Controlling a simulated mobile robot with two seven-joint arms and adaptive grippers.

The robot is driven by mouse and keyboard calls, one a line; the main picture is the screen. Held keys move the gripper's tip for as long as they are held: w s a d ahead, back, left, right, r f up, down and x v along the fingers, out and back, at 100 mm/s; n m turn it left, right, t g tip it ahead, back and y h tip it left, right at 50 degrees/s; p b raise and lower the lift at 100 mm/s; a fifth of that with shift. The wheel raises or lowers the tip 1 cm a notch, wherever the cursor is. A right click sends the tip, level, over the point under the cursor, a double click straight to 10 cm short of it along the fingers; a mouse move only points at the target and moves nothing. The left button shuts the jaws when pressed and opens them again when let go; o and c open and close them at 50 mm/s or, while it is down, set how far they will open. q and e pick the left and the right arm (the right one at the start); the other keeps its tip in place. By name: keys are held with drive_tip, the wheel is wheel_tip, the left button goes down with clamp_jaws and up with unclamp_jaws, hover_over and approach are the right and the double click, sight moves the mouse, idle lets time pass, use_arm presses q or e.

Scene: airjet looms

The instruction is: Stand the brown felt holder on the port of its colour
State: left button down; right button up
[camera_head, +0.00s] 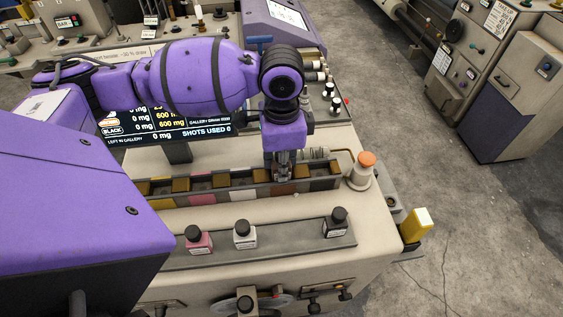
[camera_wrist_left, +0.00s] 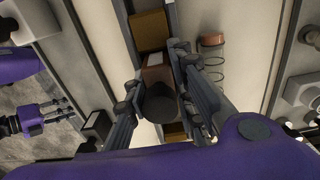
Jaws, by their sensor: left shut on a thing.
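My left gripper (camera_head: 284,172) points down over the row of coloured ports, at the brown port (camera_head: 284,188). In the left wrist view the left gripper (camera_wrist_left: 165,98) is shut on the brown felt holder (camera_wrist_left: 155,76), which has a dark round cap and a pale label. The holder is low in the port row, between ochre blocks. Whether its foot touches the port is hidden by the fingers and cap.
A front rail (camera_head: 280,241) carries a pink holder (camera_head: 198,240), a white holder (camera_head: 244,234) and a dark-capped holder (camera_head: 336,222), with a gap between the last two. An orange-topped post (camera_head: 362,172) stands right of the ports. A display (camera_head: 180,125) stands behind.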

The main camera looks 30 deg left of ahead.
use_arm(q)
drive_tip(key=shift+s+f, duration=0.15)
drive_tip(key=shift+f, duration=0.3)
drive_tip(key=c, duration=1.5)
unclamp_jaws()
drive_tip(key=shift+s+f, duration=0.1)
drive_tip(key=shift+f, duration=0.05)
drive_tip(key=shift+r, duration=0.4)
drive_tip(key=r, duration=0.7)
drive_tip(key=r+p, duration=0.1)
drive_tip(key=r, duration=0.3)
drive_tip(key=shift+w+r, duration=0.3)
drive_tip(key=shift+r, duration=0.65)
